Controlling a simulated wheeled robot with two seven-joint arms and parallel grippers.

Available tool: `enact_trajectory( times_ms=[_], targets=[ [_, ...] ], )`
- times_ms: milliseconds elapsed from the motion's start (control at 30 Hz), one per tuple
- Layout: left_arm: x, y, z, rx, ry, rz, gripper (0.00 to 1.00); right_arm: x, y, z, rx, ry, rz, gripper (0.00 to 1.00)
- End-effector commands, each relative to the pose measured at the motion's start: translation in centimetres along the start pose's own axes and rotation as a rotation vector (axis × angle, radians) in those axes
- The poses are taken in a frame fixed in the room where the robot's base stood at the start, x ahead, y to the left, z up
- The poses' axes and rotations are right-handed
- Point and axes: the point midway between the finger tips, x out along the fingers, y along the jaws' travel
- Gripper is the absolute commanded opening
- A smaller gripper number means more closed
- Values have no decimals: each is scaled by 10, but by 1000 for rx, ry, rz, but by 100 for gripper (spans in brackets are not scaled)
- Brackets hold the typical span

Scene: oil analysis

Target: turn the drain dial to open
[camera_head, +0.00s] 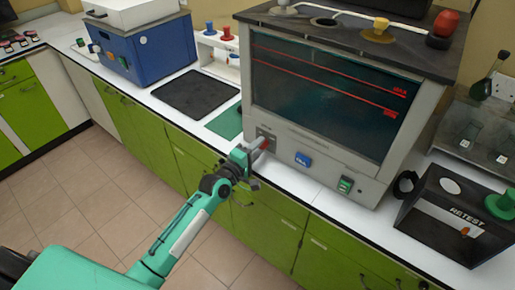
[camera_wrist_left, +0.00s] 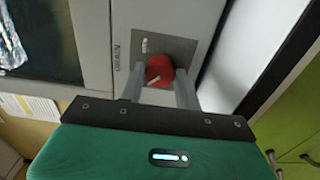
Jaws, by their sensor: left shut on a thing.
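The red drain dial (camera_head: 266,144) is on the lower left of the front panel of the grey tank unit (camera_head: 330,154). In the left wrist view the dial (camera_wrist_left: 158,68) is round and red, with a pale mark on it, on a grey plate beside a label that seems to read DRAIN. My left gripper (camera_head: 262,147) is at the panel, shut on the dial, with one finger on each side of it in the left wrist view (camera_wrist_left: 160,76). Part of the dial is hidden by the fingers in the head view. My right gripper is not in view.
A blue FILL button (camera_head: 303,160) and a green switch (camera_head: 345,184) sit right of the dial. A black RETEST box (camera_head: 455,215) stands at the right. A black mat (camera_head: 196,93) and a green mat (camera_head: 226,122) lie left of the tank. Green cabinets (camera_head: 265,220) are below the counter.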

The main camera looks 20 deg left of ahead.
Motion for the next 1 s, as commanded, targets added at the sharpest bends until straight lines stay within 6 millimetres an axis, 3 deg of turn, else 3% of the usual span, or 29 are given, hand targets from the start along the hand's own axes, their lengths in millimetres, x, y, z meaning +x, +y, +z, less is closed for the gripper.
enact_trajectory(
  times_ms=[367, 1000],
  targets=[
    [0, 0, 0, 170, -1, -1, 10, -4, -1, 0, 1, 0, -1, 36],
    [0, 0, 0, 768, -1, -1, 10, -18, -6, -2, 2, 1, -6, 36]
  ],
)
